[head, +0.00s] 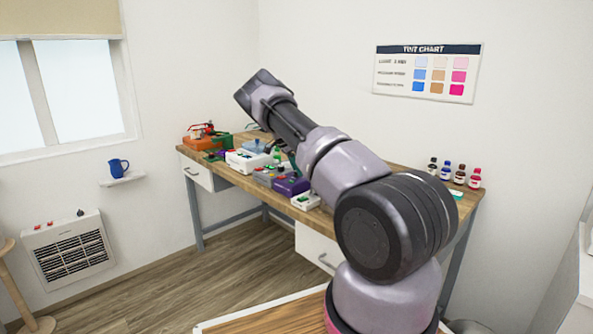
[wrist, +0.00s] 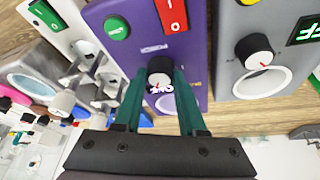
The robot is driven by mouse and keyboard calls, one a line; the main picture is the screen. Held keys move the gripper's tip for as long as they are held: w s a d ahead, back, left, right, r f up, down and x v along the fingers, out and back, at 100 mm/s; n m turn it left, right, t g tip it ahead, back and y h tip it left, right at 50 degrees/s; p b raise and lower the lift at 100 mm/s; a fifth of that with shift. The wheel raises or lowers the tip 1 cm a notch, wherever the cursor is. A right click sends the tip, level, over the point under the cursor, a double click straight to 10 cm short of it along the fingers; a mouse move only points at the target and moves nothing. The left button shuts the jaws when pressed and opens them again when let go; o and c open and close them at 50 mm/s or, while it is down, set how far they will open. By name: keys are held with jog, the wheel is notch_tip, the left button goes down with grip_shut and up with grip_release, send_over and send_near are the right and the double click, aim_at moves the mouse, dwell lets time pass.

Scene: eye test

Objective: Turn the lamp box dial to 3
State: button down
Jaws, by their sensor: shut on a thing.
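In the wrist view my gripper (wrist: 159,82) has its two green fingers on either side of a black dial (wrist: 160,66) on a purple box (wrist: 143,28), and it is shut on that dial. The dial has a pale top with a red mark; the number it points to is too small to read. The purple box has a green button and a red rocker switch. It also shows in the head view (head: 291,187), on the workbench. My arm hides most of my gripper there. I cannot read a label saying which box is the lamp box.
A grey box (wrist: 231,22) with its own dial and a lit display stands right of the purple box in the wrist view. A white box (wrist: 72,22) with switches stands left. Several boxes crowd the workbench (head: 405,177); small bottles (head: 460,174) stand at its right end.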

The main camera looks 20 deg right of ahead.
jog(key=m, duration=0.2)
jog(key=m+g, duration=0.1)
jog(key=m, duration=0.1)
jog(key=shift+w+g+y, duration=0.1)
jog(key=shift+g+y, duration=0.2)
jog(key=shift+m+g+y, duration=0.3)
jog(key=shift+m+g, duration=0.2)
jog(key=shift+m, duration=1.1)
jog(key=shift+c, duration=2.4)
grip_release()
